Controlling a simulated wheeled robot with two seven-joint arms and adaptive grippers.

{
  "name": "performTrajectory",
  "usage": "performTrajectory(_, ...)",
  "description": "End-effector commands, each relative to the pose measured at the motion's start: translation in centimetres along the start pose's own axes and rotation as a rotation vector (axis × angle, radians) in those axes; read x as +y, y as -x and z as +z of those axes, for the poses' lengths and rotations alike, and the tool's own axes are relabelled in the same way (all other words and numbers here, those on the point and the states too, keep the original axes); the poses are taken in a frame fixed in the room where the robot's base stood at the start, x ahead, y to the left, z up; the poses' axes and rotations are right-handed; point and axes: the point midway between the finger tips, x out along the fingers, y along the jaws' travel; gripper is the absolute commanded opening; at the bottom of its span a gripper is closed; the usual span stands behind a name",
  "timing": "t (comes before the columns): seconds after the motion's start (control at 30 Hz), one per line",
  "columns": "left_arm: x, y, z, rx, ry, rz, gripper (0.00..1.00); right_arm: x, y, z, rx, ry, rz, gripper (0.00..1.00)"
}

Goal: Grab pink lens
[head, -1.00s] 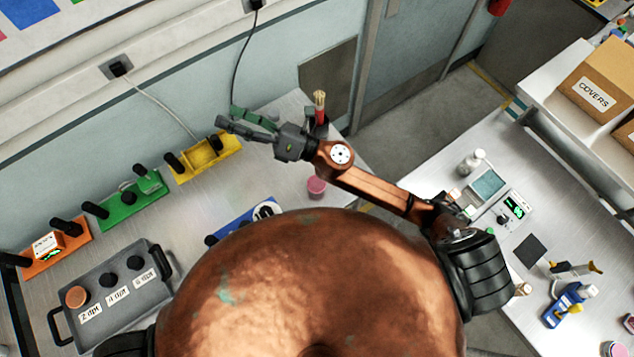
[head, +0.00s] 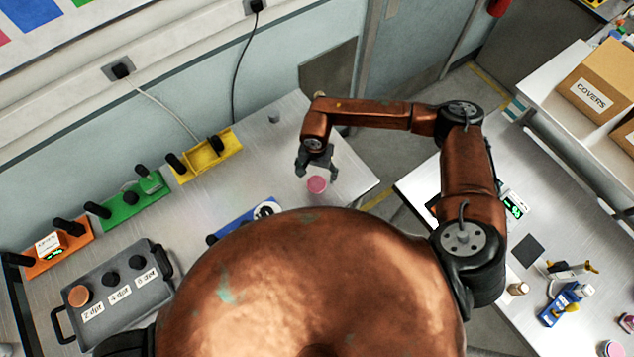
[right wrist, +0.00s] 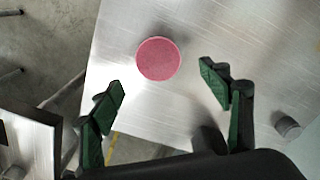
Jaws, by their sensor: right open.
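The pink lens (head: 316,184) is a small round pink disc on the metal table, near its right end. In the right wrist view the pink lens (right wrist: 159,59) lies flat on the bare surface, ahead of the fingertips. My right gripper (head: 317,172) is just above and behind the lens in the head view. In the right wrist view my right gripper (right wrist: 162,88) has its green-padded fingers wide apart with nothing between them. The lens is apart from both fingers. My left gripper does not show.
A grey tray (head: 140,307) with labelled slots stands at the lower left. Orange, green (head: 133,203) and yellow (head: 205,158) holders line the wall side. A blue holder (head: 235,225) is partly hidden by my body. A small grey cylinder (head: 274,117) stands at the back. The metal around the lens is clear.

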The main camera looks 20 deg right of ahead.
Motion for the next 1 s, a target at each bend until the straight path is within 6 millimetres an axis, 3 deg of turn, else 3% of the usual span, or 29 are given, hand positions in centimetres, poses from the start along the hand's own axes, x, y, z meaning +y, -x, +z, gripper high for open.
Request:
performTrajectory(0.2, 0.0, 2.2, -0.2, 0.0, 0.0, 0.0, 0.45, 0.3, -2.6, 0.5, -0.006, -0.002, 0.001, 0.71)
performTrajectory(0.33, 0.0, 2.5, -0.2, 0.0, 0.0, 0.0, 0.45, 0.2, -4.4, 0.4, -0.005, -0.003, -0.001, 0.71)
performTrajectory(0.63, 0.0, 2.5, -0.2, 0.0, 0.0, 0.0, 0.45, 0.2, -5.1, 0.4, -0.003, -0.001, -0.003, 0.71)
performTrajectory(1.0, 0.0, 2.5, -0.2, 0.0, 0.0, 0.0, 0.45, 0.2, -5.1, 0.4, -0.003, -0.001, -0.003, 0.46)
